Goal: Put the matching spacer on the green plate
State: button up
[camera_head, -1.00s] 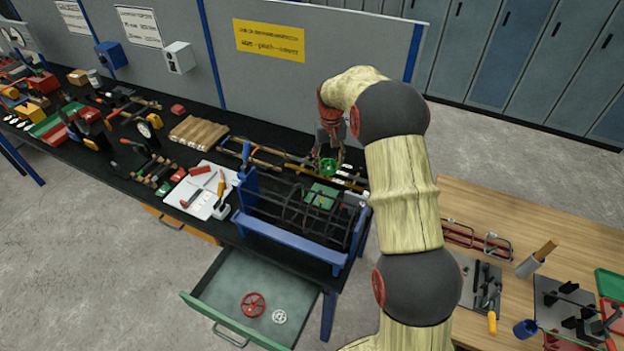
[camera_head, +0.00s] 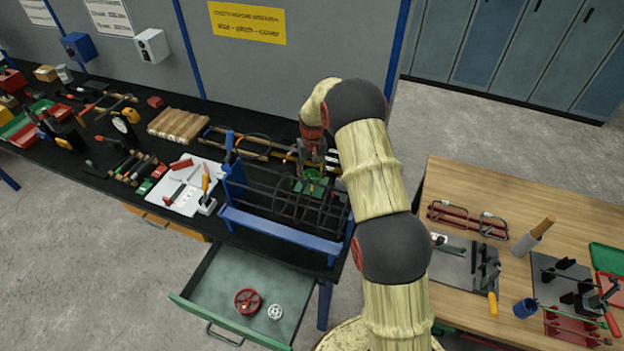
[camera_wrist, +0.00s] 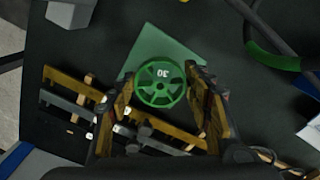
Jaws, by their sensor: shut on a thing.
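My gripper (camera_wrist: 158,100) is shut on a green spoked wheel spacer (camera_wrist: 160,83), one finger on each side of its rim. The spacer's face carries the number 30, upside down in the wrist view. The green plate (camera_wrist: 163,44) lies behind the spacer and shows beyond its rim. In the head view the spacer (camera_head: 312,174) appears over the plate (camera_head: 300,186), behind the cage bars. I cannot tell whether they touch. A red wheel spacer (camera_head: 248,301) and a white one (camera_head: 275,312) lie in the open drawer (camera_head: 215,305).
The dark rebar cage (camera_head: 290,207) with its blue frame (camera_head: 280,232) stands just in front of my gripper. Long wooden-looking bars (camera_head: 240,147) lie behind it. A white board with tools (camera_head: 183,187) is to its left. A wooden table (camera_head: 470,178) stands at right.

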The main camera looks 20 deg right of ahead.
jog(key=shift+f, duration=1.25)
jog(key=shift+f, duration=0.15)
jog(key=o, duration=1)
jog(key=shift+c, duration=0.2)
